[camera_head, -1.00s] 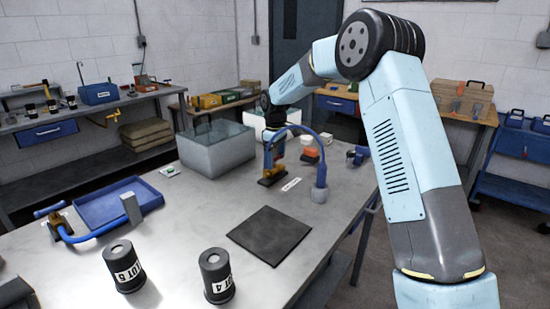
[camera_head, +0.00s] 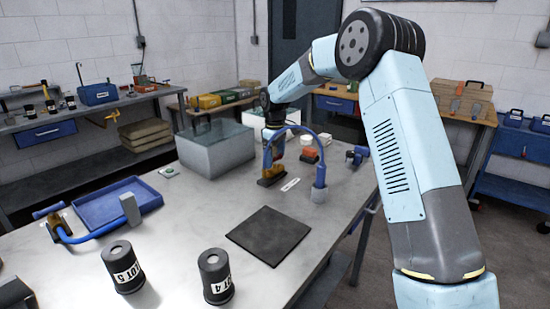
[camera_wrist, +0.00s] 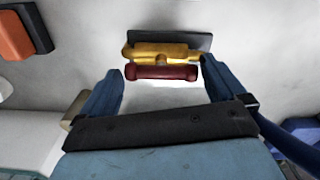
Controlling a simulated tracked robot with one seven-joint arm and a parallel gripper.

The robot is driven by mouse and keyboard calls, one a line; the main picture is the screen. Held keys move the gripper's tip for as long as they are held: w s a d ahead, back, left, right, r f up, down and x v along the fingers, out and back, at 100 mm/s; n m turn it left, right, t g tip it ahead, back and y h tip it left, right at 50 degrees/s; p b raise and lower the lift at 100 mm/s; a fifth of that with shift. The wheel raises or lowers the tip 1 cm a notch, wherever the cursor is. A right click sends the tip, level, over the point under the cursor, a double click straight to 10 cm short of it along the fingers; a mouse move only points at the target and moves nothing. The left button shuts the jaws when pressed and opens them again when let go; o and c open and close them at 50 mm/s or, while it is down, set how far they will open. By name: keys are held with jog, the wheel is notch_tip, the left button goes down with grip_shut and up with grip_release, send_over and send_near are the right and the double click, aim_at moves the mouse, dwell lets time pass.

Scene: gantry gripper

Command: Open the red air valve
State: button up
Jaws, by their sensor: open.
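The red air valve handle (camera_wrist: 163,72) is a dark red bar lying across the picture in the wrist view. It lies along a yellow valve body (camera_wrist: 158,51) on a dark base plate (camera_wrist: 195,40). My gripper (camera_wrist: 162,75) is open, with one blue finger on each side of the red bar's ends. I cannot tell whether either finger touches it. In the head view the yellow valve body shows low at the table's far part (camera_head: 272,171), under my gripper (camera_head: 268,161). My gripper hides most of the red handle there.
An orange and dark block (camera_head: 309,155) stands close behind to the right. A water tank (camera_head: 215,150) is to the left. A black mat (camera_head: 270,235) lies in front on the table.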

aim_at(275, 158)
notch_tip(275, 158, up, 13)
dwell(0.4)
jog(key=shift+d+r, duration=0.1)
jog(key=s+d+r+m+t, duration=0.1)
jog(key=s+d+r+m, duration=0.1)
jog(key=s+d+r, duration=0.45)
jog(key=s+d+r+m+t, duration=0.15)
jog(key=s+d, duration=0.25)
jog(key=s, duration=0.5)
jog(key=s+d+r+m+t, duration=0.1)
jog(key=s+d+r+m, duration=0.3)
jog(key=s, duration=0.4)
jog(key=s+d+f+m+t, duration=0.1)
jog(key=s+d+f+m, duration=0.1)
jog(key=s, duration=0.9)
jog(key=s+d+f+m+t, duration=0.1)
jog(key=s+d+f+m, duration=0.2)
jog(key=s, duration=0.8)
jog(key=d+f, duration=0.2)
jog(key=d, duration=0.2)
jog(key=shift+f, duration=0.2)
